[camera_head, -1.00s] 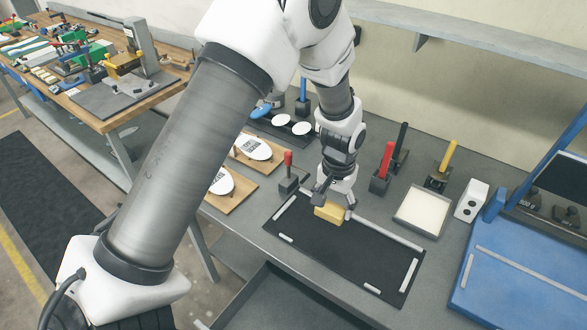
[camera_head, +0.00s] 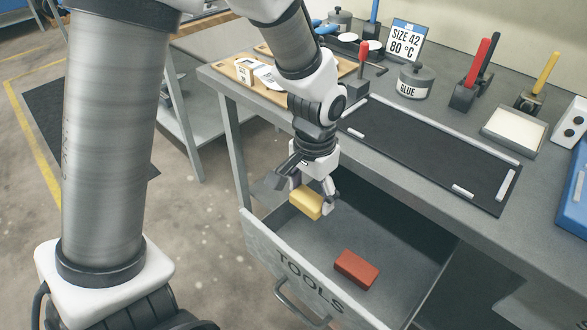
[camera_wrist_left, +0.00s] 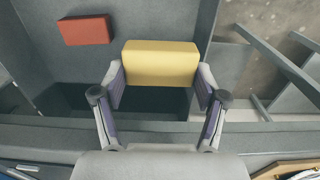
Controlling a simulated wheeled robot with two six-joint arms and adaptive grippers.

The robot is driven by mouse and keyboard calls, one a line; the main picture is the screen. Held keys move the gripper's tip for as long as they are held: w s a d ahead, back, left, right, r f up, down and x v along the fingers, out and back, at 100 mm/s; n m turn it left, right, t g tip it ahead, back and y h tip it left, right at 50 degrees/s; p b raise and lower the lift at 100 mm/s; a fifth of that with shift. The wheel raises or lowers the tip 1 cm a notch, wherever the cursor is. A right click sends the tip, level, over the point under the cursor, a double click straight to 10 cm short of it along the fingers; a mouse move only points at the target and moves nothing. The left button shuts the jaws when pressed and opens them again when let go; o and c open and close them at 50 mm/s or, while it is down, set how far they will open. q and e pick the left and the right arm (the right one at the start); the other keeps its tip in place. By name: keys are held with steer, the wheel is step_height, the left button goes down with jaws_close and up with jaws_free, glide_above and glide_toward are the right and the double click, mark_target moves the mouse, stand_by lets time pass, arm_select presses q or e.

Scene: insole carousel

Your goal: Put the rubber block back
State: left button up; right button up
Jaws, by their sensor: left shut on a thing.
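My left gripper (camera_head: 314,200) is shut on a yellow block (camera_head: 306,203) and holds it over the open drawer (camera_head: 395,283) marked TOOLS. In the left wrist view the yellow block (camera_wrist_left: 160,63) sits between the two fingers of the left gripper (camera_wrist_left: 160,88), with the drawer floor beyond it. A red-brown block (camera_head: 357,269) lies on the drawer floor, to the right of and nearer than the held block in the head view. It also shows in the left wrist view (camera_wrist_left: 84,30), apart from the held block. My right gripper is not in view.
The drawer is under the grey bench (camera_head: 440,125). A black mat (camera_head: 430,150) with white edge strips lies empty on the bench. A glue pot (camera_head: 414,82), a size sign (camera_head: 405,42) and a white tray (camera_head: 515,130) stand behind it. The drawer floor around the red-brown block is clear.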

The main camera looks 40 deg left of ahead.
mark_target(311, 235)
arm_select(q)
steer(key=f+b, duration=0.1)
steer(key=w+f+b, duration=0.1)
steer(key=f, duration=0.1)
steer(key=shift+w+f, duration=0.1)
steer(key=shift+f, duration=0.05)
step_height(311, 235, down, 9)
steer(key=b, duration=0.3)
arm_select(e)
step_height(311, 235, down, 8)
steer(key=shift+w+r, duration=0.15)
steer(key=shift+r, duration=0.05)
arm_select(q)
steer(key=o, duration=0.8)
steer(key=shift+o, duration=0.2)
step_height(311, 235, up, 12)
steer(key=p, duration=0.3)
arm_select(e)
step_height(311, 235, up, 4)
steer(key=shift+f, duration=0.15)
